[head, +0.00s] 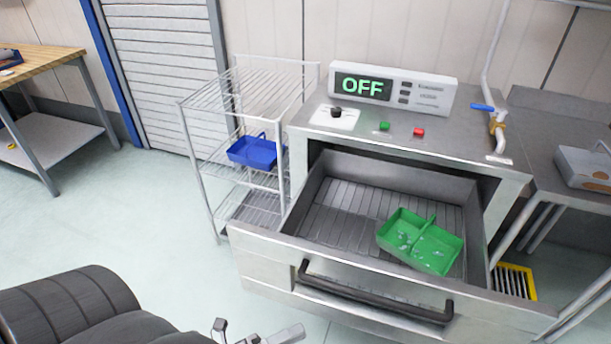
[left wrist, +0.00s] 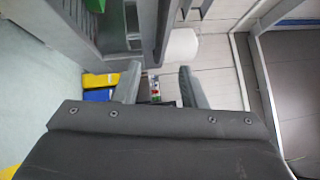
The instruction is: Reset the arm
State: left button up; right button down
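My left arm comes in at the bottom left of the head view. Its gripper (head: 254,332) is at the bottom edge, low in front of the open drawer and apart from it. The picture edge cuts part of it off. In the left wrist view the two fingers of my left gripper (left wrist: 160,88) stand apart with nothing held between them. My right arm and gripper are not in view.
A metal machine has its drawer (head: 375,287) pulled open, with a green divided tray (head: 432,248) inside. Its display (head: 362,87) reads OFF. A wire rack (head: 262,92) holds a blue tray (head: 252,152). Open floor (head: 120,215) lies left.

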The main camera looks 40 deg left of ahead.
pick_arm(q)
jog(key=s+a+f+n+g+y, duration=0.1)
jog(key=a+f+n+g+y, duration=0.2)
jog(key=a+f+n+y, duration=0.7)
jog(key=s+d+f+n+g, duration=0.1)
jog(key=f+n+g, duration=0.35)
jog(key=f, duration=1.05)
jog(key=s+f+n+g, duration=0.8)
jog(key=s+f+n, duration=0.3)
jog(key=s+f, duration=0.5)
jog(key=s, duration=0.3)
jog(key=shift+a+n+y, duration=0.2)
jog(key=shift+n+y, duration=0.15)
jog(key=shift+y, duration=0.05)
